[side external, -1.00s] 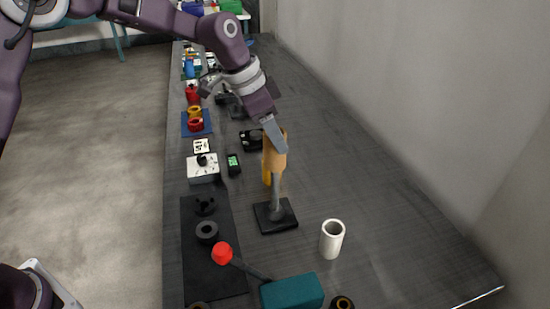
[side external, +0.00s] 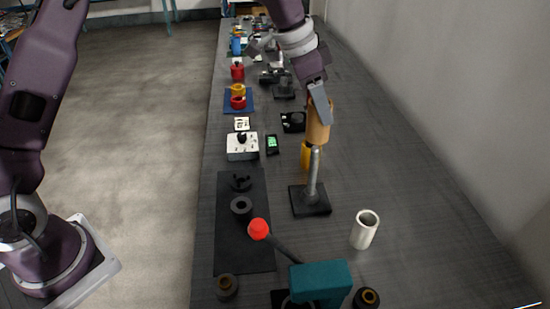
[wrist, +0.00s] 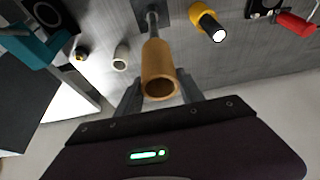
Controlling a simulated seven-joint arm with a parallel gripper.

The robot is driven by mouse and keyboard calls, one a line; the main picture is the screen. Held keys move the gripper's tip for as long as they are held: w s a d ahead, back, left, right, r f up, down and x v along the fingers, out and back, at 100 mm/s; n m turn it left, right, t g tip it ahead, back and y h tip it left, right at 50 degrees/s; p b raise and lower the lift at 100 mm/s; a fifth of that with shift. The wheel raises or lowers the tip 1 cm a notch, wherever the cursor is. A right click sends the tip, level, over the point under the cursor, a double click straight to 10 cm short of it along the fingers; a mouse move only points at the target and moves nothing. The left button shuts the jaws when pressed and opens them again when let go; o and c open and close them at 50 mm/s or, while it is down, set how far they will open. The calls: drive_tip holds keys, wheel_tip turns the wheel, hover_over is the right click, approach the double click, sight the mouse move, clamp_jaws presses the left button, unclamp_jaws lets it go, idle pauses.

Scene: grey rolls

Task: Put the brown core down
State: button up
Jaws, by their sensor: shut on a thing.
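The brown core (side external: 317,125) is a tan cardboard tube held upright between the fingers of my gripper (side external: 320,103). It also shows in the wrist view (wrist: 158,72), its open near end facing the camera and a finger on each side. A grey metal post (side external: 313,172) on a square black base (side external: 309,201) stands in line with the core's lower end. In the wrist view the post (wrist: 152,18) meets the core's far end. I cannot tell whether the post's tip is inside the core.
A white tube (side external: 365,230) stands to the right of the base. A teal block (side external: 322,282) with a red-knobbed lever (side external: 259,229) is in front. A yellow item (side external: 306,157) is just behind the post. A dark mat (side external: 242,240) lies left; the table's right side is clear.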

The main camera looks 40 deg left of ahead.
wheel_tip(320, 180, up, 5)
drive_tip(key=shift+r, duration=0.15)
drive_tip(key=s+a+m+g, duration=0.3)
drive_tip(key=s+m+g, duration=0.3)
drive_tip(key=s+m, duration=1.4)
drive_tip(key=f, duration=0.8)
drive_tip(key=s+f+n, duration=0.1)
drive_tip(key=f, duration=0.8)
drive_tip(key=s+f+n, duration=0.1)
drive_tip(key=f, duration=0.8)
drive_tip(key=shift+s+a+f, duration=0.1)
drive_tip(key=shift+f, duration=0.05)
drive_tip(key=shift+f, duration=0.15)
drive_tip(key=o, duration=1.4)
